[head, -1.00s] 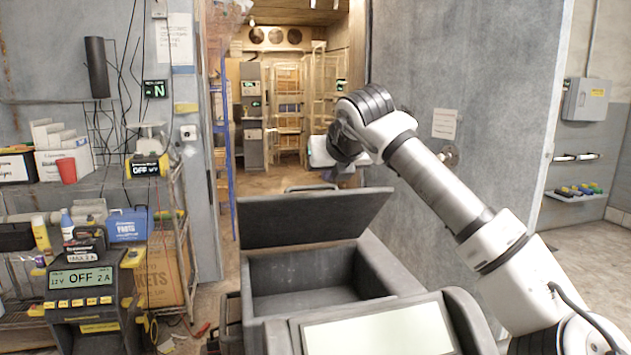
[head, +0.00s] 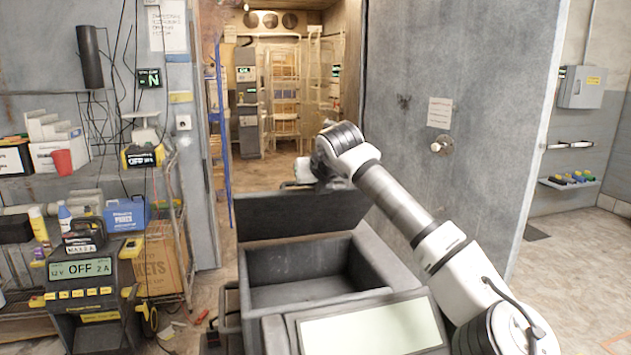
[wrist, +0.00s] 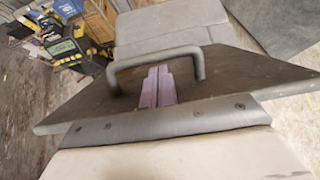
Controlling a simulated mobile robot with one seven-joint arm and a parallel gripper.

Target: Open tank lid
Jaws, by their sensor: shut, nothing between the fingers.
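The tank (head: 372,265) is a dark grey open box in front of me in the head view, with its empty-looking inside showing. Its lid (head: 300,215) stands raised at the far side, hinged along the back edge. In the wrist view the lid (wrist: 245,82) is a dark slab with an arched handle (wrist: 160,60). My gripper (wrist: 157,72) shows there as two purple fingers pressed together, over the lid and close to the handle. The fingers are shut and hold nothing; I cannot tell whether they touch the handle. In the head view the fingers are hidden behind the lid and arm.
A grey door panel (head: 462,120) stands right of my arm. A doorway behind the tank leads to a room with racks (head: 284,95). Floor is clear at right.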

